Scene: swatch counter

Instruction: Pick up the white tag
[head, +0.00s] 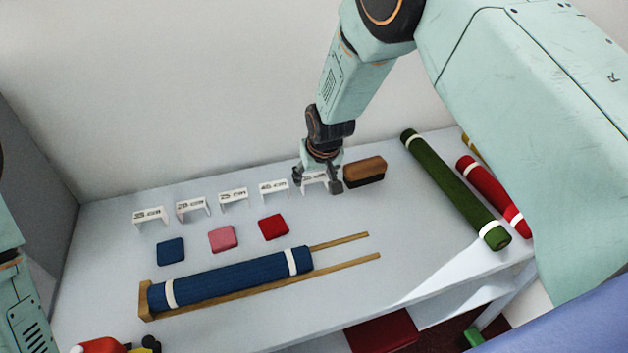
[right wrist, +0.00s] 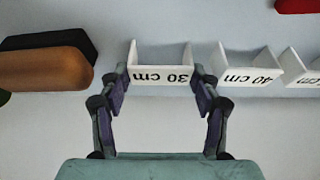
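Several white tags stand in a row on the counter. The one marked 30 cm (head: 315,180) is at the right end of the row in the head view and shows in the middle of the right wrist view (right wrist: 160,77). My right gripper (head: 318,187) is down at this tag, with one finger on each side of it. In the right wrist view the fingers (right wrist: 161,92) are spread, close to the tag's two ends, with no clear grip on it. The tag stands on the counter. My left gripper is out of view; only part of that arm shows.
A brown brush-like block (head: 364,170) sits close to the right of the gripper. The 40 cm tag (head: 273,187) stands close on the left. Blue, pink and red swatches and a blue roll (head: 230,279) lie in front. Green (head: 455,188) and red rolls (head: 492,194) lie at right.

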